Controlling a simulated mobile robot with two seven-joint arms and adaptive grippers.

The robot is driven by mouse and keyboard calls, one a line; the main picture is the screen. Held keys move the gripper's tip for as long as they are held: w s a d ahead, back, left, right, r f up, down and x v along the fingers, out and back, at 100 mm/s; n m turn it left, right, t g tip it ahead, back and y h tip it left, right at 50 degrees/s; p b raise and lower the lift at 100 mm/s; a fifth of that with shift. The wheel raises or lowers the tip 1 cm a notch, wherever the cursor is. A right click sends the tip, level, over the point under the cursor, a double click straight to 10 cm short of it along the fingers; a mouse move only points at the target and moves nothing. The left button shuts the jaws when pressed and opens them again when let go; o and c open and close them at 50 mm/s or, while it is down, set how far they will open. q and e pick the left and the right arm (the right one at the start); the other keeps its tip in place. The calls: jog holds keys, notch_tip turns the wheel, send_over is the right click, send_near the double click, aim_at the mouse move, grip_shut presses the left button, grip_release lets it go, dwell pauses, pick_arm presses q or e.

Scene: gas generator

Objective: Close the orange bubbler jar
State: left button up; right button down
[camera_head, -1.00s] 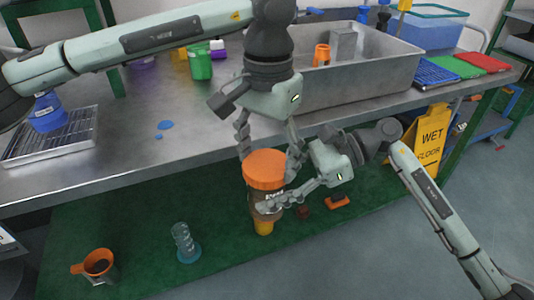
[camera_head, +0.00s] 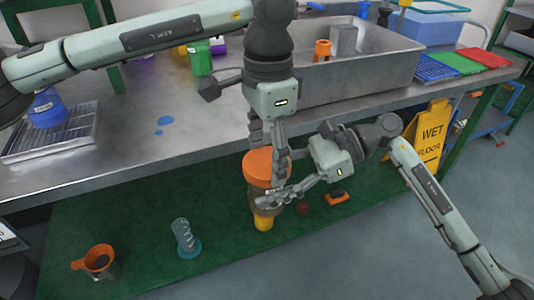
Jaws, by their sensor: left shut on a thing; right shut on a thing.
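The orange bubbler jar (camera_head: 264,202) is upright in front of the table edge, with a dark brownish body and an orange lid (camera_head: 257,166) on top. My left gripper (camera_head: 271,165) comes down from above and is shut on the orange lid; its fingers cover the lid's right part. My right gripper (camera_head: 272,200) reaches in from the right and is shut on the jar body, its fingers across the middle. The lid sits at the jar's top; whether it is fully seated cannot be told.
A steel table (camera_head: 180,110) with a large metal sink (camera_head: 370,75) lies behind. On the green lower surface are an orange cup (camera_head: 98,262), a clear cylinder on a blue base (camera_head: 186,240), and an orange piece (camera_head: 337,198). A yellow wet-floor sign (camera_head: 431,135) stands right.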

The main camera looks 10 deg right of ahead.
pick_arm(q)
jog(key=o, duration=0.8)
jog(key=shift+r, duration=2.3)
jog(key=shift+o, duration=0.3)
jog(key=shift+n, duration=0.3)
